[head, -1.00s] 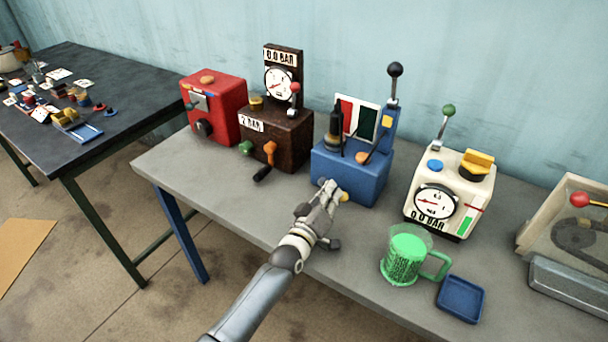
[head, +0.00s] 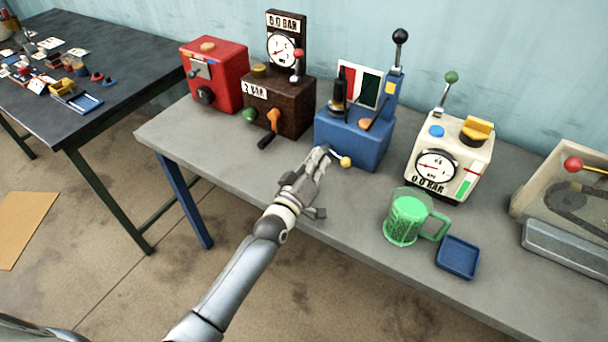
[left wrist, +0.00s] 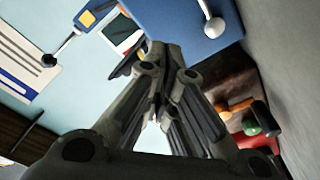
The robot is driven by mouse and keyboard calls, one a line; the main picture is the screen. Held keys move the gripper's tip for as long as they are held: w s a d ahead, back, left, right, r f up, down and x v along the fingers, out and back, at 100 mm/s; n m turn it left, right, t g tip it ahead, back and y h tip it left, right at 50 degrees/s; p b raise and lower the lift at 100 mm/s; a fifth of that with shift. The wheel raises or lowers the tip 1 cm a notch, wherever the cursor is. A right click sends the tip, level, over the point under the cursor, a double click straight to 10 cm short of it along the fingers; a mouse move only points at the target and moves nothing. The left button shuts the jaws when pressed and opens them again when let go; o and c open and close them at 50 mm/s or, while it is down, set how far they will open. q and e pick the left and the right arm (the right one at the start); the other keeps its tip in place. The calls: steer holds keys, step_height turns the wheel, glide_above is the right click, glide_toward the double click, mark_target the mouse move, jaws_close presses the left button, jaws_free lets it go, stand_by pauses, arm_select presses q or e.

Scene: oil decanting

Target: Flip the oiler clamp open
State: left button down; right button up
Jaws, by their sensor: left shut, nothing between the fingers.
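The oiler appears to be the blue machine (head: 352,142) at the back middle of the grey table, with a black bottle-like part (head: 338,98) and a tall black-knobbed lever (head: 398,60). A short lever with a yellow knob (head: 345,162) sticks out of its front; I cannot tell whether this is the clamp. My left gripper (head: 322,156) is shut and empty, just left of that knob, before the machine's front. In the left wrist view its fingers (left wrist: 168,62) are together below the blue body (left wrist: 185,15), with a pale knobbed lever (left wrist: 212,27) beside them.
The brown gauge box (head: 282,100) and red box (head: 215,77) stand left of the oiler. The white gauge machine (head: 448,155), green-filled jug (head: 406,218) and blue tray (head: 458,257) are at right. The table's front left is clear.

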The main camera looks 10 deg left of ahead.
arm_select(q)
steer(key=v, duration=0.4)
steer(key=shift+s+f, duration=0.2)
steer(key=shift+s, duration=0.15)
steer(key=shift+s+a+b, duration=0.15)
steer(key=shift+s+b, duration=0.15)
steer(key=shift+s, duration=0.1)
arm_select(e)
steer(key=shift+w+d+f, duration=0.2)
steer(key=shift+d+f, duration=0.05)
steer(key=shift+d, duration=0.15)
steer(key=shift+w+d+f, duration=0.2)
steer(key=shift+d, duration=0.2)
